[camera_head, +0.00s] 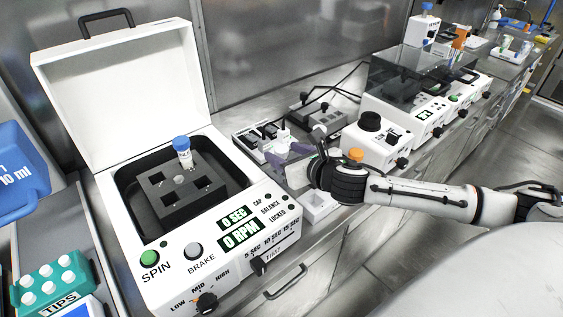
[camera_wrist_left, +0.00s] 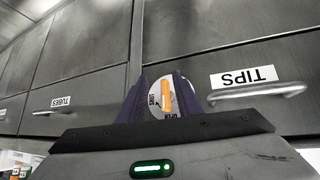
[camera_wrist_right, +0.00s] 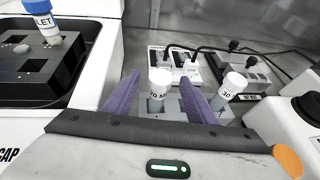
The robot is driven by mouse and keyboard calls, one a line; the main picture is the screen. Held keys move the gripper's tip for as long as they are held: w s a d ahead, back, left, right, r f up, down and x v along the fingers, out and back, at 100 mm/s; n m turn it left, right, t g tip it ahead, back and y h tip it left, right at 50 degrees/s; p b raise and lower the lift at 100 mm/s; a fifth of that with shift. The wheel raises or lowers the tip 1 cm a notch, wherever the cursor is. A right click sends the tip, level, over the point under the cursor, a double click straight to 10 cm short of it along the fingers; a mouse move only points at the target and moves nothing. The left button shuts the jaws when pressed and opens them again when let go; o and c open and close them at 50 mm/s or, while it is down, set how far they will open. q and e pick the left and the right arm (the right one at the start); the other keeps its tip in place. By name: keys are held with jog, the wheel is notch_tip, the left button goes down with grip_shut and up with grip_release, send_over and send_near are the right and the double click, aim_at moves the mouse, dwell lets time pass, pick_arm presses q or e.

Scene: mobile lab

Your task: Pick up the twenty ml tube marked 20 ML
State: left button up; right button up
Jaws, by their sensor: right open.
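The tube marked 20 M, its last letter cut off (camera_wrist_right: 159,88), stands upright with a white cap in a grey rack (camera_wrist_right: 172,106) in the right wrist view. My right gripper (camera_wrist_right: 158,92) is open, its purple fingers apart on either side of that tube in the picture. Whether they touch it I cannot tell. A second white-capped tube marked 30 (camera_wrist_right: 232,86) stands just right of the right finger. In the head view my right gripper (camera_head: 296,160) is over the bench right of the centrifuge. My left gripper (camera_wrist_left: 158,92) is open, facing cabinet drawers.
The open centrifuge (camera_head: 232,210) holds a blue-capped tube (camera_head: 183,152) in its dark rotor block. White instruments (camera_head: 372,142) line the bench to the right. A green tip box (camera_head: 52,284) is at lower left. A round dial with an orange handle (camera_wrist_left: 166,96) shows between my left fingers.

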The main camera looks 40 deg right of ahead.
jog(key=c, duration=1.1)
